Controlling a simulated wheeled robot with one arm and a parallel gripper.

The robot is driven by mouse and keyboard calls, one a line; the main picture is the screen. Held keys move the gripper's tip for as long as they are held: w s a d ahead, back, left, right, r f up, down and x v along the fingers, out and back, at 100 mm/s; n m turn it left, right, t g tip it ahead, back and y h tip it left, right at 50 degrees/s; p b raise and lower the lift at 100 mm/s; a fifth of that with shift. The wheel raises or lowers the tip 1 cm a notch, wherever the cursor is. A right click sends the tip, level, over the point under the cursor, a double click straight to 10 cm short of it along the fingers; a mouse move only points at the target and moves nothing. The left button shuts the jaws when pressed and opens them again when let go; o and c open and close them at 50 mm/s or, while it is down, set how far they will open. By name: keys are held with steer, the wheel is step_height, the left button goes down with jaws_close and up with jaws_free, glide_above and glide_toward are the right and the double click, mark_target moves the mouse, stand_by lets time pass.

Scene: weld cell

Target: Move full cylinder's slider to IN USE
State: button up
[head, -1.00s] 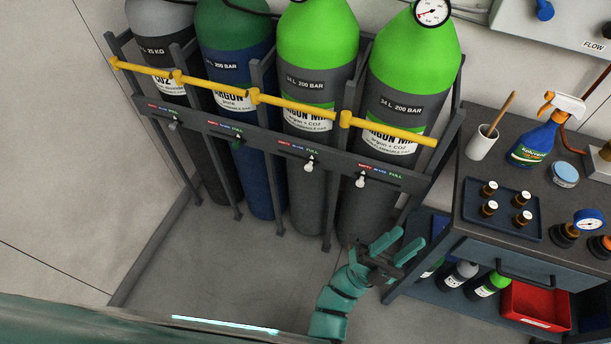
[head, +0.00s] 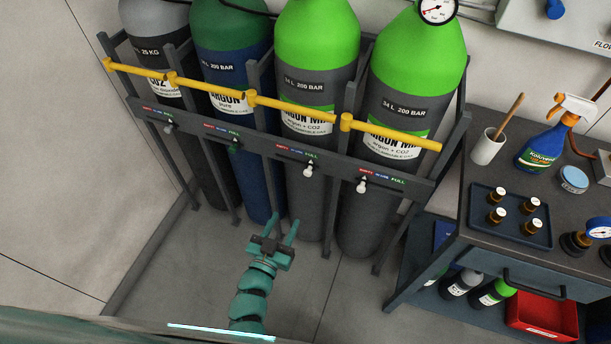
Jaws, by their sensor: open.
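A rack holds a grey, a blue and two green-topped argon mix cylinders. The left argon mix cylinder (head: 316,55) has a white slider (head: 308,170) beneath its label strip, apparently at the FULL end. The right argon mix cylinder (head: 415,70) has a white slider (head: 362,186), apparently at the EMPTY end. The blue argon cylinder's dark green slider (head: 234,146) seems near FULL. My gripper (head: 281,222) is open and empty, in front of and below the rack's slider rail, apart from the sliders.
A yellow bar (head: 290,106) crosses the cylinders above the slider rail (head: 335,172). Rack posts stand between the cylinders. A workbench (head: 470,225) with a tray of small bottles, a spray bottle and a cup is at right. The floor before the rack is clear.

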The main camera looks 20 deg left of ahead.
mark_target(307, 174)
steer(key=w, duration=1.6)
steer(key=shift+w+d+p, duration=0.3)
steer(key=shift+d+p, duration=0.1)
jaws_close()
